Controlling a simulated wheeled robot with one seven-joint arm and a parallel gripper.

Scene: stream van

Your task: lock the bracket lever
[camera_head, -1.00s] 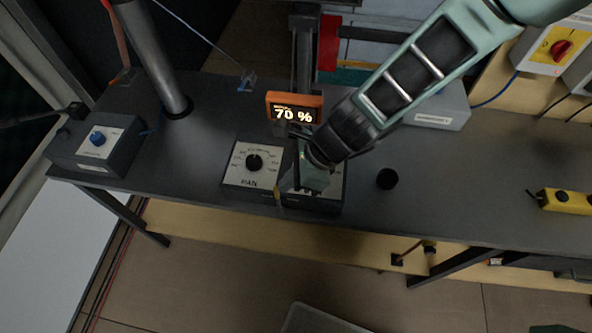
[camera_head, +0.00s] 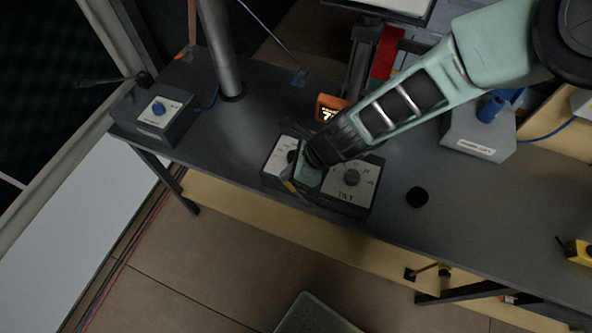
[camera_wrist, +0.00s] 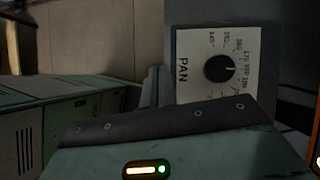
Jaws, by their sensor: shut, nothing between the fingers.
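My gripper (camera_head: 292,186) is shut and empty, held over the front of the dark box with the pan and tilt dials (camera_head: 352,180). It covers part of the pan dial in the head view. In the wrist view the pan dial (camera_wrist: 221,69) shows past the gripper's green body. I cannot tell for sure which part is the bracket lever. A black lever (camera_head: 100,82) sticks out at the far left beside the post, well away from my gripper. A short handle with a dark end (camera_head: 443,270) sits under the table's front edge.
A grey box with a blue knob (camera_head: 155,112) stands at the table's left end, by a thick grey pole (camera_head: 219,50). An orange display (camera_head: 329,106) is behind my gripper. A black cylinder (camera_head: 416,197) stands to the right. The floor in front is largely clear.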

